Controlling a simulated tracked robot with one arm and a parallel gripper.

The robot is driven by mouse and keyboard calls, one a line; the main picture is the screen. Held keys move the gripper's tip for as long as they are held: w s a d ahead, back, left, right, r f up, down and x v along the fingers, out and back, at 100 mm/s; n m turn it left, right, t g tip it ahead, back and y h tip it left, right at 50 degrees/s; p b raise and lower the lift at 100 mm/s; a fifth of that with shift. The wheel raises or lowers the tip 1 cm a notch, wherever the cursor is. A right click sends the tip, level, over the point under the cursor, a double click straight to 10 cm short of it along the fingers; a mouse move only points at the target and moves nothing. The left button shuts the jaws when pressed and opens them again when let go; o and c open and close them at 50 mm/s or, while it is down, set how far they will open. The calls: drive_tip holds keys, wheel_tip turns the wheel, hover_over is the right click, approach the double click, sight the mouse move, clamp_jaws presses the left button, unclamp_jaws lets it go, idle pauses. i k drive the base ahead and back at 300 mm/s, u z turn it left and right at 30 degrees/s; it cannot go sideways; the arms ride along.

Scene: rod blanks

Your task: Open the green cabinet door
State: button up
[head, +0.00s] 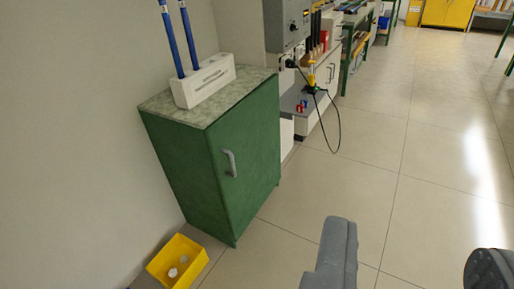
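The green cabinet (172,165) stands against the wall at the left of the head view. Its green door (252,150) is the face turned to the right, and it looks shut. A grey vertical bar handle (230,163) sits on the door near its left edge, at about mid height. My gripper (414,243) shows at the lower right as two grey fingers set wide apart. It is open, with only floor seen between the fingers. It is to the right of the cabinet in the picture and apart from the handle. The lower parts of the fingers are cut off by the frame.
A white rack (204,82) with blue rods stands on the cabinet top. A yellow bin (177,262) with small pale pieces is on the floor beside the cabinet. A grey machine (288,25) and a cable (336,125) are behind it. The tiled floor (345,185) is clear before the door.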

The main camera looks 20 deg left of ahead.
sight(244, 143)
drive_tip(key=u, duration=0.25)
drive_tip(key=i, duration=1)
drive_tip(key=u, duration=0.55)
